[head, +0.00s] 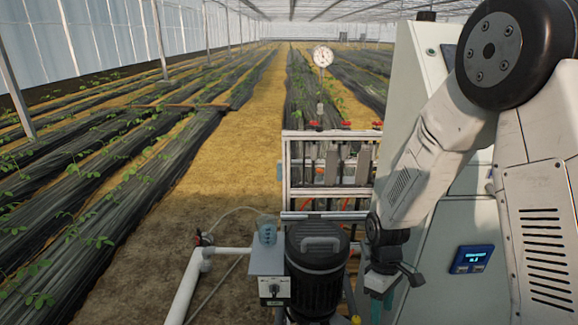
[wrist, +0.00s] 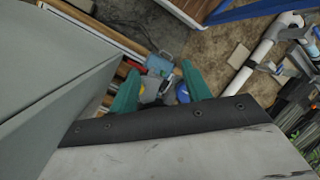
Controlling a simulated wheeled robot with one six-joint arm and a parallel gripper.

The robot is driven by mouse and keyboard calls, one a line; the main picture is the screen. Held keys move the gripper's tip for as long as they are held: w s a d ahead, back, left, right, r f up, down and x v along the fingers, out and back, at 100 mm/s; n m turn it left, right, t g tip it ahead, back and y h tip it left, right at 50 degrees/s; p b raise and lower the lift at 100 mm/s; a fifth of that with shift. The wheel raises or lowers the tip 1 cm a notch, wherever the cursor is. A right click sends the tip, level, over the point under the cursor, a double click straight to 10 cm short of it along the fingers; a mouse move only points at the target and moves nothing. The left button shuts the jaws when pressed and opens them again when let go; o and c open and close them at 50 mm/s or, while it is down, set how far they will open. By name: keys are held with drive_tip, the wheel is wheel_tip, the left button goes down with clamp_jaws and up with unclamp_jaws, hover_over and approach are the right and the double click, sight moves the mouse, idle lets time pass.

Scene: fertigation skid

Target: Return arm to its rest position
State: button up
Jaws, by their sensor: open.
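My arm comes in from the right of the head view, bent, with its forearm sloping down to the left. My gripper (head: 380,292) hangs at the lower middle right, between the black pump motor (head: 316,270) and the pale cabinet (head: 450,245). Its fingers are partly hidden in that view. In the wrist view my gripper (wrist: 160,82) shows two green fingers spread apart, with nothing held between them. Floor-level equipment shows below and beyond the fingertips.
A grey control box (head: 272,290) with a clear beaker (head: 267,230) stands left of the motor. A white pipe (head: 187,285) runs at lower left. A metal frame (head: 328,165) with red-handled valves and a round gauge (head: 322,56) stand behind. The dirt path (head: 225,170) is clear.

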drive_tip(key=s+d+r+m+t, duration=0.1)
drive_tip(key=s+r+m, duration=0.2)
drive_tip(key=s+r, duration=0.3)
drive_tip(key=s+d+r+m+t, duration=0.1)
drive_tip(key=s+r, duration=0.6)
drive_tip(key=r, duration=0.7)
drive_tip(key=s+d+r+m+t, duration=0.1)
drive_tip(key=s+r+m, duration=0.4)
drive_tip(key=r, duration=0.5)
drive_tip(key=shift+s+d+t, duration=0.4)
drive_tip(key=shift+s+t, duration=0.5)
drive_tip(key=shift+s, duration=0.1)
